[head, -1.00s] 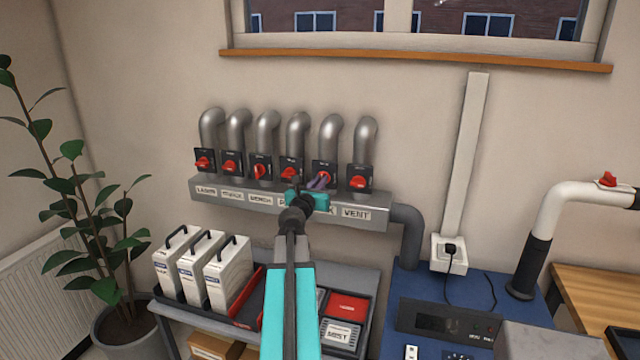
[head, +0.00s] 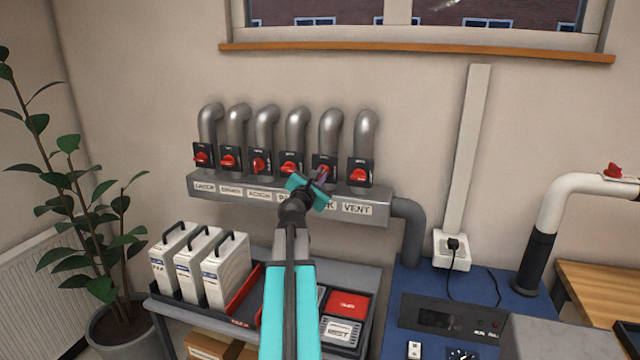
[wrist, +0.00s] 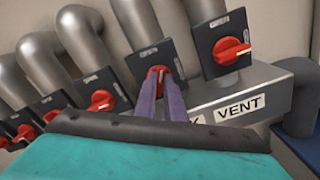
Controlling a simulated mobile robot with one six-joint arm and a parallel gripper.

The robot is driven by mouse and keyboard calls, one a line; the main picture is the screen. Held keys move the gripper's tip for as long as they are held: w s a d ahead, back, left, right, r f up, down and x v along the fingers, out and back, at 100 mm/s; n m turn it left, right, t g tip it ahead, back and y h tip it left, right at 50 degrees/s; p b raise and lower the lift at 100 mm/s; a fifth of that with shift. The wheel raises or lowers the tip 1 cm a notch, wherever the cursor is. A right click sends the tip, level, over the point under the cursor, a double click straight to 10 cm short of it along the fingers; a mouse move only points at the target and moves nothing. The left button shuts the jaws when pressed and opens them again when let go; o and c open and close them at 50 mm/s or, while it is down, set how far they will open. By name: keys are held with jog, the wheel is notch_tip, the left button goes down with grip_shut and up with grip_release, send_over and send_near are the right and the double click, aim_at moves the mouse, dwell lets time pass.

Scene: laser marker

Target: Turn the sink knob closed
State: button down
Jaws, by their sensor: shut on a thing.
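The sink knob (head: 323,170) is the red knob on a black plate, fifth from the left in the row and just left of the vent knob. The label under it is mostly hidden by my gripper, with only a final K showing. My gripper (head: 321,175) reaches up to this knob with its body tilted. In the wrist view its two purple fingers (wrist: 158,77) are closed around the red knob (wrist: 157,71), which shows between the tips. The fingers cover much of the knob, so its exact angle is hard to read.
The vent knob (head: 359,175) sits close on the right, and a similar red knob (head: 291,167) close on the left. The grey labelled duct (head: 235,195) runs below.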

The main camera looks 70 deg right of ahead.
jog(key=m+b, duration=1)
jog(key=m, duration=0.1)
jog(key=shift+s+f+m, duration=0.15)
jog(key=shift+f+m, duration=0.05)
jog(key=shift+m, duration=0.1)
dwell(0.3)
jog(key=c, duration=1.8)
grip_release()
jog(key=shift+c, duration=0.2)
jog(key=shift+a, duration=0.15)
